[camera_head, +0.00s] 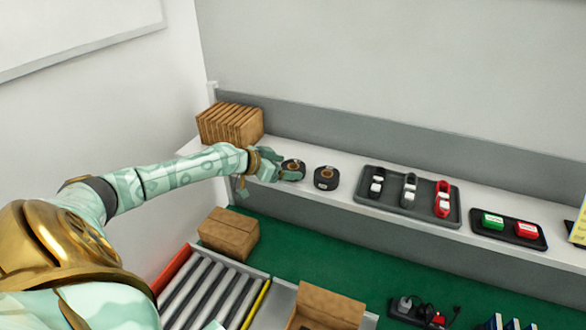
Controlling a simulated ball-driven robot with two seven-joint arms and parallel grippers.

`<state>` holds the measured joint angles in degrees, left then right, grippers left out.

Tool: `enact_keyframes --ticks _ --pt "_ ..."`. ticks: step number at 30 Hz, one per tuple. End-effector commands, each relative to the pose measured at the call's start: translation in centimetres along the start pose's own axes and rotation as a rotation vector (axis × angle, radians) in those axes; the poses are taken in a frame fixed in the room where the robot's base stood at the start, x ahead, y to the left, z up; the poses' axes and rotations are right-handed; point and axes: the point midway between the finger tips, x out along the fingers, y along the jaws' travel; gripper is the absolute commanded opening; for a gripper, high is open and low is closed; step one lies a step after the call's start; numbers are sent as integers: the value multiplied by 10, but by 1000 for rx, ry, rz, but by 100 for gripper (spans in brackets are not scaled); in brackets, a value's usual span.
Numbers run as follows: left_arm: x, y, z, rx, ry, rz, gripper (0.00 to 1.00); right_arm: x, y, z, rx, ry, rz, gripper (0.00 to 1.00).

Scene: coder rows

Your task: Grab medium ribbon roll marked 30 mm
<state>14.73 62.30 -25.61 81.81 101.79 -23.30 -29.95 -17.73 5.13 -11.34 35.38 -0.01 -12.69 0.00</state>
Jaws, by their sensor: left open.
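Two black ribbon rolls with brown cores lie on the white shelf. The left roll (294,166) is partly hidden by my left gripper. The right roll (326,178) lies clear beside it and has a small white label on its front. The labels are too small to read, so I cannot tell which is marked 30 mm. My left gripper (284,171) is open at the left roll, with its fingers around or against its near left side; I cannot tell if they touch it. My right gripper is not in view.
Folded brown cartons (230,123) stand at the shelf's left end. A dark tray (408,208) with several devices lies right of the rolls. Another tray (527,243) holds a green and a red item. Below are a closed box (229,232), rollers and an open box (327,308).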

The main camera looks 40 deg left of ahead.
Motion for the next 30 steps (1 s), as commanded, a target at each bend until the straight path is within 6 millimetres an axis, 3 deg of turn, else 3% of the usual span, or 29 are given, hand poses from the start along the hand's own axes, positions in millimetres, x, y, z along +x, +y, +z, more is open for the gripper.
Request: enact_keyframes --ticks 6,14,18,30 --pt "31 -1 -2 -3 3 0 75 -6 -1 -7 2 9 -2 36" --pt "35 -1 0 0 1 0 75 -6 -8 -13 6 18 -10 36" --pt "35 -2 0 0 1 0 39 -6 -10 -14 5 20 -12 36" --pt "33 -2 -5 1 2 -1 39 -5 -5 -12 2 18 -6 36"
